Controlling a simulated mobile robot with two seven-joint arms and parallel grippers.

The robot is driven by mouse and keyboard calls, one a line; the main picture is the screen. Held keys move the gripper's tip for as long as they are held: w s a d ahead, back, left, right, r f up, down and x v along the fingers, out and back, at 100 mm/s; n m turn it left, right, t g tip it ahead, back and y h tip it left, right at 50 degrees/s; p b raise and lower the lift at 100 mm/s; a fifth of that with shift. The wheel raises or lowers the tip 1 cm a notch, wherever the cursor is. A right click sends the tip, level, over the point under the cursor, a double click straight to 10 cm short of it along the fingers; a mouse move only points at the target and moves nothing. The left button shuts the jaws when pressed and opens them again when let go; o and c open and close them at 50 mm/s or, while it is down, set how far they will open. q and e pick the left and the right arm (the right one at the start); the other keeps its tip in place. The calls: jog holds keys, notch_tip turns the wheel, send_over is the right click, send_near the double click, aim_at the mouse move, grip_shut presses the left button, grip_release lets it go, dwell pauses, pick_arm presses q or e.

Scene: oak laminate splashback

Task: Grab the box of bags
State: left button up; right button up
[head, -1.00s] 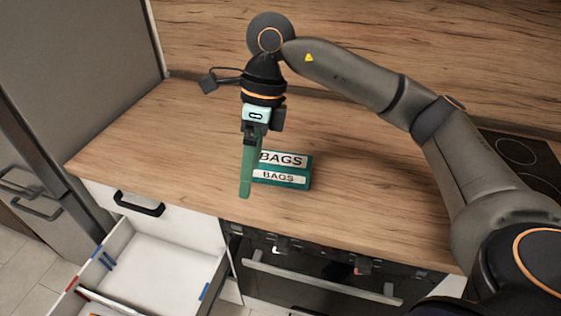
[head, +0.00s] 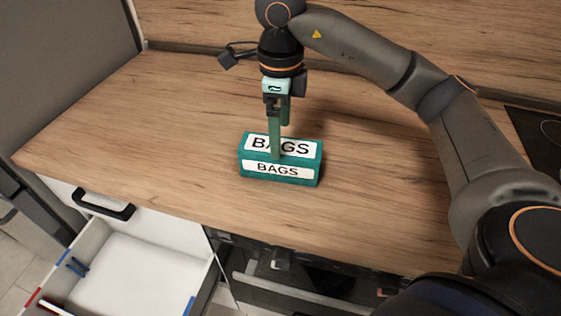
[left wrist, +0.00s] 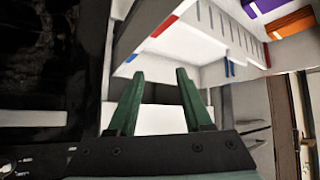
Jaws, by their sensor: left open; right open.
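The box of bags (head: 290,171) is a teal box with white "BAGS" labels on its top and front. It lies on the wooden worktop in the head view. My right gripper (head: 279,148) points down at the box, its green fingers overlapping the top label in the picture. It is open, seen nearly edge-on, and whether the fingers touch or straddle the box cannot be told. My left gripper (left wrist: 160,75) shows only in the left wrist view, open and empty, with green fingers pointing towards an open drawer.
The worktop (head: 140,120) is clear around the box. An open white drawer (head: 135,275) sticks out below the front edge at lower left. A dark oven front (head: 300,280) is below the box. A black hob (head: 540,135) is at the right.

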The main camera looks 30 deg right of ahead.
aim_at(281, 158)
jog(key=shift+s+a+f+b, duration=0.1)
jog(key=shift+f+b, duration=0.3)
jog(key=shift+f, duration=1.5)
jog(key=shift+s+f+b, duration=0.1)
jog(key=shift+f+b, duration=0.25)
jog(key=shift+f, duration=1.55)
jog(key=shift+c, duration=0.2)
jog(key=shift+r, duration=0.1)
grip_shut()
